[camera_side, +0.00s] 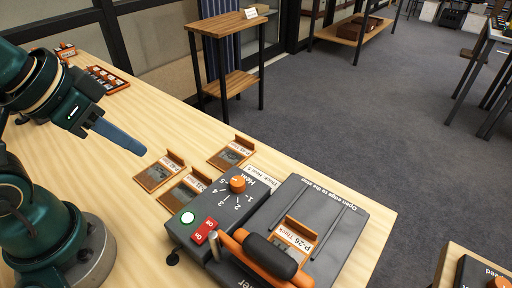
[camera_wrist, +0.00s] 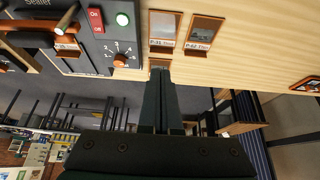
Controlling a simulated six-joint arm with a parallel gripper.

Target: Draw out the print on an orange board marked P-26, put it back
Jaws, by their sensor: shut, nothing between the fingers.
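The orange board marked P-26 (camera_side: 295,232) lies on the grey deck of a sealer (camera_side: 345,222), close to the sealer's orange arm with a black handle (camera_side: 270,255). The handle partly hides it, so I cannot tell how the print sits. In the wrist view the board (camera_wrist: 66,46) shows small at the upper left. My gripper (camera_side: 142,150) is shut and empty, in the air above the table, left of the sealer and well apart from P-26. In the wrist view its fingers (camera_wrist: 160,76) point toward the loose boards.
Several orange boards with prints lie beside the sealer: one at the left (camera_side: 160,172), one at the back (camera_side: 231,152), and one near the sealer (camera_side: 187,190). The sealer has a dial (camera_side: 237,184), red switch (camera_side: 205,231) and lit green lamp (camera_side: 187,217). A rack (camera_side: 106,80) stands farther back.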

